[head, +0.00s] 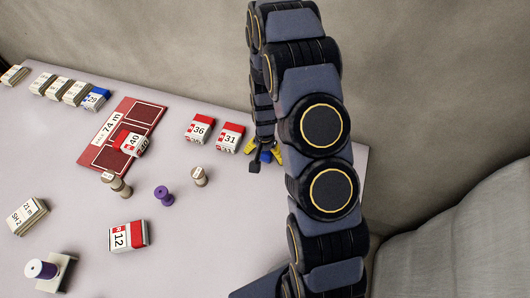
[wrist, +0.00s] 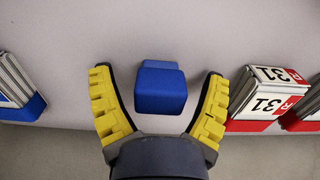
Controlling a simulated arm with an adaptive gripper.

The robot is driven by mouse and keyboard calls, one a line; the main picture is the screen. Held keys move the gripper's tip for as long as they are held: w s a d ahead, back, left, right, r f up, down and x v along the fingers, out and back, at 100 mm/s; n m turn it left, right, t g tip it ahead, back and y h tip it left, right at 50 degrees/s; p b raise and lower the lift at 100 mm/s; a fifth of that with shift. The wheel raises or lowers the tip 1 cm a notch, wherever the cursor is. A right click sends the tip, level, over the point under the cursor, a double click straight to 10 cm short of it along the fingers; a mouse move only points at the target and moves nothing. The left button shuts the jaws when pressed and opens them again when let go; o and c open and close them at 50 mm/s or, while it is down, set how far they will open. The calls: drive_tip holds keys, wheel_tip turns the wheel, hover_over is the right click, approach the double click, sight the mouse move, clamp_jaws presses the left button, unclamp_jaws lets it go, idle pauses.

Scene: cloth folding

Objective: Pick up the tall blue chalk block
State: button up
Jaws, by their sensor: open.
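The blue chalk block (wrist: 160,88) stands on the table between the two yellow fingers of my gripper (wrist: 160,103) in the wrist view. The fingers are open, with a gap on each side of the block. In the head view, my gripper (head: 264,152) is low over the table's far right part. A small piece of the blue block (head: 266,157) shows between its yellow fingers there, and the rest is hidden by my arm and gripper.
Red-and-white cloth bundles marked 31 (head: 230,137) and 36 (head: 199,128) lie left of my gripper in the head view. A red mat (head: 100,155), purple spool (head: 163,196) and bundle marked 12 (head: 128,236) lie farther left. The table (head: 215,235) is clear near its front middle.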

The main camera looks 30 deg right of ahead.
drive_tip(key=c, duration=1.2)
